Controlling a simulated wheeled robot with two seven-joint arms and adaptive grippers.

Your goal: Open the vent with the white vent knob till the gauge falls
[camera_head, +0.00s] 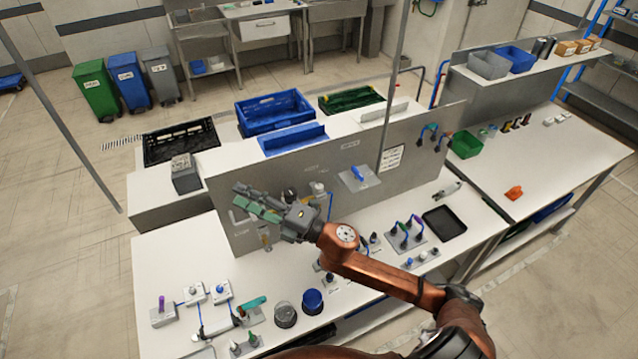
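My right gripper (237,195) reaches in from the lower right and points left, in front of the upright grey panel (225,212). Its fingers have green pads, and I cannot tell whether they are apart or closed. Just right of its fingers, a small pale knob-like part (317,187) shows on the panel side; I cannot be sure that it is the white vent knob. A dark round part (290,194) beside it may be the gauge, but no needle can be read. The gripper and wrist hide part of the fittings behind them. My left gripper is not in view.
A blue handle (358,173) sits on a plate on the panel. Clear and blue round caps (312,300), small switch boxes (163,311) and a black tray (444,222) occupy the white bench. The bench's left back part is clear.

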